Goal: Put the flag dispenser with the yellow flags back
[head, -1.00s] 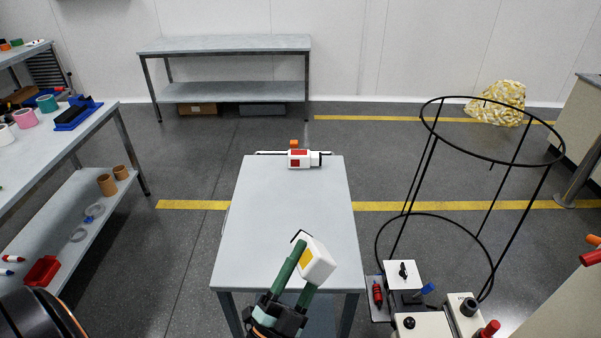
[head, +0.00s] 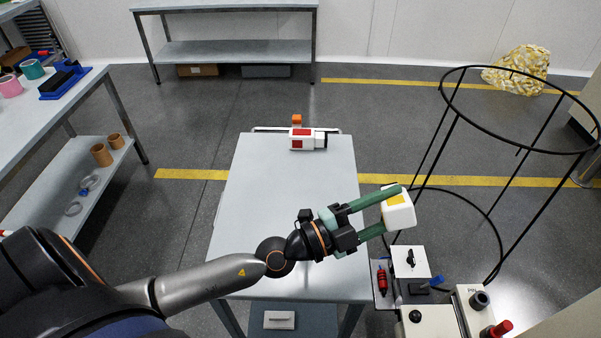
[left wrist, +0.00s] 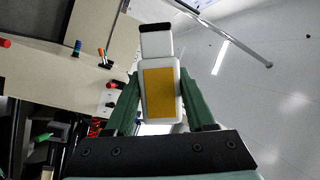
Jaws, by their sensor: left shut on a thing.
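The flag dispenser with the yellow flags (head: 401,213) is a white block with a yellow patch. It also shows in the left wrist view (left wrist: 160,92), upright between the green fingers, its clear end with a dark tip pointing up. My left gripper (head: 386,211) is shut on it and holds it just past the right edge of the grey table (head: 270,200). A second white dispenser with red patches (head: 302,139) lies at the table's far end. My right gripper is in neither view.
A black ring frame (head: 440,120) stands on the floor to the right. A control box with knobs (head: 430,326) and a red-handled tool (head: 382,279) are at the lower right. A bench with tape rolls (head: 32,69) is at left. The table's middle is clear.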

